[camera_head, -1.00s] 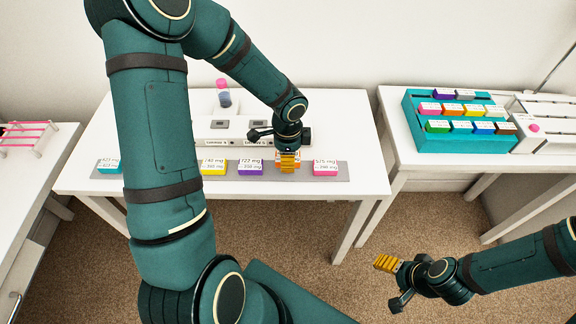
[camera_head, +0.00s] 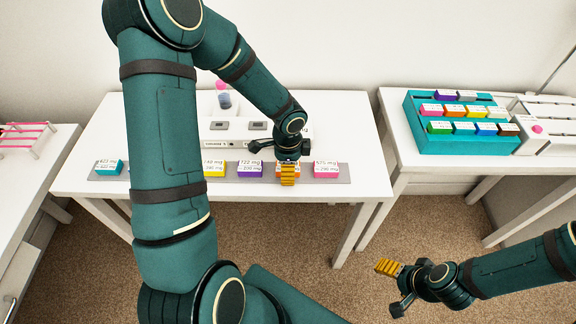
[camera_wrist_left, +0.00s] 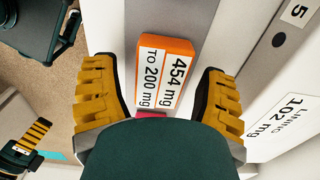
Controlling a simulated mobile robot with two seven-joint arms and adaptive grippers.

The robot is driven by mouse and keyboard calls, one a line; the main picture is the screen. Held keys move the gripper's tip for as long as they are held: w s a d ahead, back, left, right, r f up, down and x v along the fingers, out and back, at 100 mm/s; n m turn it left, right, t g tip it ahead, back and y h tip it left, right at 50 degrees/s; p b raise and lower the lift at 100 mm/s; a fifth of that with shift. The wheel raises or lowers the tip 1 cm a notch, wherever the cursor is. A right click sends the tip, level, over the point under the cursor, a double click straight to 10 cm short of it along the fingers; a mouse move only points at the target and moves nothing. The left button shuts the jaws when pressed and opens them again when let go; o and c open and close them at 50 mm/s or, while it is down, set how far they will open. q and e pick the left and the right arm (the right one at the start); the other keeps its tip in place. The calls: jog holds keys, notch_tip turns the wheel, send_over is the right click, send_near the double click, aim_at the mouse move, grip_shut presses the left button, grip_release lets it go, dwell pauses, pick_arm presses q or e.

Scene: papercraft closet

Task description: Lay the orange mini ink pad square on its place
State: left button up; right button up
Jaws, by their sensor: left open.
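The orange mini ink pad (camera_wrist_left: 186,48) has a white label reading "454 mg to 200 mg". In the wrist view it lies on the grey strip (camera_wrist_left: 200,18) between the two yellow fingers of my left gripper (camera_wrist_left: 162,95), with a gap on each side. In the head view, my left gripper (camera_head: 288,175) is over the strip and hides most of the orange pad (camera_head: 278,172). My left gripper is open. My right gripper (camera_head: 388,267) is empty, low over the floor at right; its finger opening is unclear.
On the strip, teal (camera_head: 108,168), yellow (camera_head: 214,169) and purple (camera_head: 250,170) pads lie left of the orange one, a pink pad (camera_head: 326,170) right. A teal rack (camera_head: 418,142) of coloured pads is on the right table.

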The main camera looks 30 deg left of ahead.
pick_arm(q)
jog(key=shift+r, duration=0.25)
notch_tip(320, 180, up, 11)
jog(key=p, duration=0.4)
jog(key=s+d+f+n+h, duration=0.2)
jog(key=s+d+f+n, duration=0.3)
jog(key=d+f, duration=0.3)
jog(key=s+d+f+n+t+h, duration=0.1)
jog(key=s+d+f+n+h, duration=0.1)
jog(key=s+d+f+n, duration=0.3)
jog(key=d+f+n, duration=0.3)
jog(key=d, duration=0.1)
jog(key=shift+s+d+f+t, duration=0.2)
jog(key=shift+s+d+t, duration=0.05)
jog(key=shift+s+t, duration=0.05)
